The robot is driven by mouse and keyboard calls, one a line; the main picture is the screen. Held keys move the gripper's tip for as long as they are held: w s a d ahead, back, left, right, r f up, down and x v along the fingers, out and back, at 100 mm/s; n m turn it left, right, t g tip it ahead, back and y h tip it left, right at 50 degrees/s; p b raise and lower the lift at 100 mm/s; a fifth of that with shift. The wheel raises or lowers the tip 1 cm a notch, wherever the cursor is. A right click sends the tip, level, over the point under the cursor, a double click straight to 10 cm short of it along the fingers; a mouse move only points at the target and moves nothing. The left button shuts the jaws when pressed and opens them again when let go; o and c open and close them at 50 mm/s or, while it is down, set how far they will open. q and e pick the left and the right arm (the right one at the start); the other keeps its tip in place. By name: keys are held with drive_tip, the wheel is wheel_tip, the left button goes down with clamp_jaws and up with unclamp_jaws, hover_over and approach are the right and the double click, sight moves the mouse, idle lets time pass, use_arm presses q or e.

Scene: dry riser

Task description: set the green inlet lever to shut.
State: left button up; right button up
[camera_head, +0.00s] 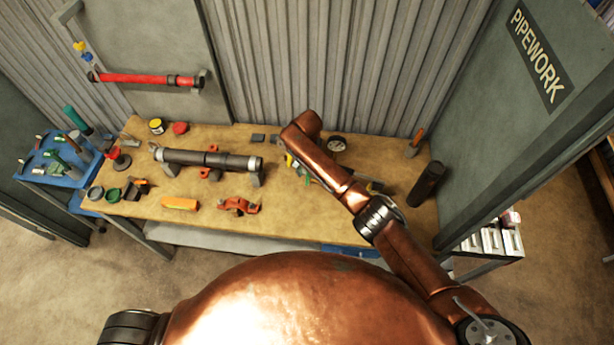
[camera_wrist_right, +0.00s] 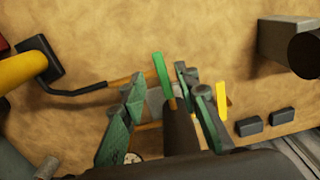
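The green lever (camera_wrist_right: 161,75) shows in the right wrist view as a slim green bar pointing away from my wrist. My right gripper (camera_wrist_right: 159,78) is open, with one finger on each side of the lever. There is a visible gap on both sides, and I see no grip on it. A yellow bar (camera_wrist_right: 222,101) stands just outside the finger on the right. In the head view my right arm reaches over the workbench and hides most of the lever's fitting. The lever's exact setting is hard to tell. My left gripper is not in view.
The workbench (camera_head: 310,225) also holds a dark pipe (camera_head: 185,157) on stands, an orange-red clamp (camera_head: 240,205), an orange block (camera_head: 180,203), a gauge (camera_head: 337,143) and a black cylinder (camera_head: 427,182). A blue trolley (camera_head: 50,177) stands left. The front middle of the bench is clear.

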sight(307, 181)
wheel_tip(307, 181, up, 8)
drive_tip(key=shift+f, duration=0.15)
drive_tip(key=shift+f, duration=0.1)
idle(0.5)
